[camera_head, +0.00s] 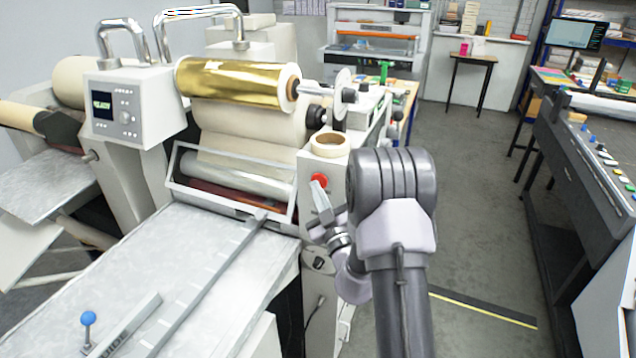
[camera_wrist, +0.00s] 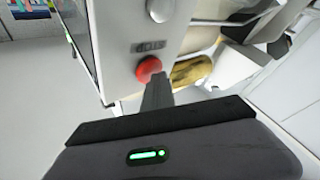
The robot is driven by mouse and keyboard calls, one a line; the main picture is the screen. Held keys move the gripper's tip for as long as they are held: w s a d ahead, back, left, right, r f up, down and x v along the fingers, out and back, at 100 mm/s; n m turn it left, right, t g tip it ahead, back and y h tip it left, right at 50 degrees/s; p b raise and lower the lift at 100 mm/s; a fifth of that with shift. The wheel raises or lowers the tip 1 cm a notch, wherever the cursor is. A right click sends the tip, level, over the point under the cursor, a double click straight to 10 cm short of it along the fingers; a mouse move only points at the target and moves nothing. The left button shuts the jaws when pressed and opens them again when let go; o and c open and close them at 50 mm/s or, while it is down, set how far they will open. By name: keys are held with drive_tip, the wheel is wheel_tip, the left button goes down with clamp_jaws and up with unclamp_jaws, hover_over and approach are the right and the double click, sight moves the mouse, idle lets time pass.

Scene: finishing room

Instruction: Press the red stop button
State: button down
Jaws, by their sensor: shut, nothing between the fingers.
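The red stop button (camera_head: 319,181) is on the white front panel of the laminating machine, below a roll of tape. It also shows in the wrist view (camera_wrist: 149,68), where its lower right part is hidden by my fingers. My gripper (camera_head: 318,188) is shut with nothing in it. In the wrist view my gripper's fingertips (camera_wrist: 157,82) overlap the lower edge of the button. They are at or very close to it; I cannot tell whether they touch. The button's pressed depth cannot be seen.
A gold foil roll (camera_head: 236,80) sits above the machine's rollers. A tape roll (camera_head: 330,144) rests on top of the side panel. A black knob (camera_head: 318,262) is lower on the panel.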

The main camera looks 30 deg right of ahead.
drive_tip(key=shift+s+a, duration=0.45)
drive_tip(key=shift+a, duration=0.2)
drive_tip(key=s+a, duration=0.1)
drive_tip(key=a, duration=0.1)
drive_tip(key=s+a+b, duration=0.1)
drive_tip(key=s+a, duration=0.1)
idle(0.4)
idle(0.6)
